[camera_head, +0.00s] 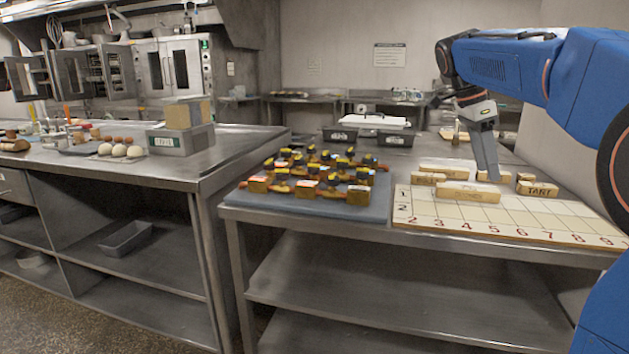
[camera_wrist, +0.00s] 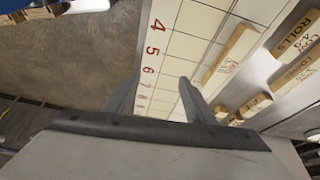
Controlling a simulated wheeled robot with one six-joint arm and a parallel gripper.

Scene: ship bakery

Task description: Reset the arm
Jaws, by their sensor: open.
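My blue arm reaches in from the right in the head view. My gripper (camera_head: 487,178) points down over the numbered board (camera_head: 415,222) on the right-hand table. In the wrist view my gripper (camera_wrist: 160,92) has its two fingers apart, with only bare board cells between them. Several wooden labelled blocks lie on or behind the board, among them a long block (camera_head: 468,192) and a block marked TART (camera_head: 537,189). In the wrist view a wooden block (camera_wrist: 232,55) lies to the right of the fingers, apart from them.
A blue-grey mat (camera_head: 325,211) with rows of small coloured pieces lies left of the board. A steel counter (camera_head: 190,165) with bread and a labelled box (camera_head: 180,139) is at left, with a gap between the tables.

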